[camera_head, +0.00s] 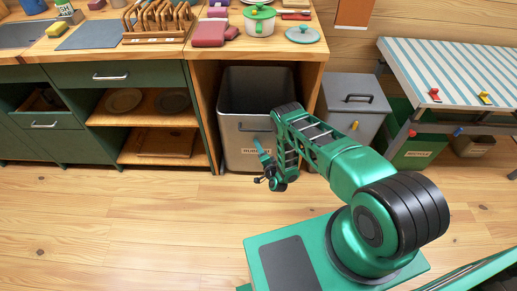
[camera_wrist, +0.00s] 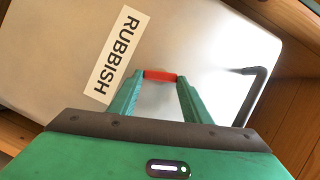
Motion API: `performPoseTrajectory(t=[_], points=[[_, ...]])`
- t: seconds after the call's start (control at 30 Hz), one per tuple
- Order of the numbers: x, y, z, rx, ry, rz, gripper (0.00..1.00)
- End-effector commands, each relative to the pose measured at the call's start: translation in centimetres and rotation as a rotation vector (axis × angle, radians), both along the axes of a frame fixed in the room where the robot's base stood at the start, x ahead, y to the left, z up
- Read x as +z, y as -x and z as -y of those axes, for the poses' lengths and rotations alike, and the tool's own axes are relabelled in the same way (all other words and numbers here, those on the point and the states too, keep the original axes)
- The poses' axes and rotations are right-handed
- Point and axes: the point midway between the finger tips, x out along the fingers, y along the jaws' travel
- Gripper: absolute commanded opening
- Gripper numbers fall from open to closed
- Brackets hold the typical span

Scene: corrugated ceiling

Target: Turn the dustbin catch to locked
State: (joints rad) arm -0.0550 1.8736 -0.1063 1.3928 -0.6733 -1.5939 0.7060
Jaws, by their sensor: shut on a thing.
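The grey dustbin (camera_head: 236,150) stands under the wooden counter, open at the top, with a dark handle on its front. In the wrist view its pale front (camera_wrist: 205,45) fills much of the picture, with a RUBBISH label (camera_wrist: 118,52) and the dark handle (camera_wrist: 252,95) to the right. A small red piece (camera_wrist: 160,75), which looks like the catch, lies across my gripper's fingertips (camera_wrist: 158,80). My gripper (camera_head: 261,147) is shut on it, low at the bin's front. In the head view the catch cannot be made out; I cannot tell its turn position.
A grey lidded box (camera_head: 352,110) stands just right of the counter. A green RECYCLE bin (camera_head: 415,150) is under the striped table (camera_head: 460,68). Green cabinets (camera_head: 110,73) with open shelves stand left. The wooden floor in front is clear.

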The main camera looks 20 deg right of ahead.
Motion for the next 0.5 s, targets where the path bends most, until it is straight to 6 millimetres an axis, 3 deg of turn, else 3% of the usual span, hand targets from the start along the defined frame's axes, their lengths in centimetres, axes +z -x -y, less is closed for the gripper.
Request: performPoseTrajectory(t=[0.5], points=[[-0.75, 0.18, 0.34, -0.002, -0.277, 0.088, 0.21]])
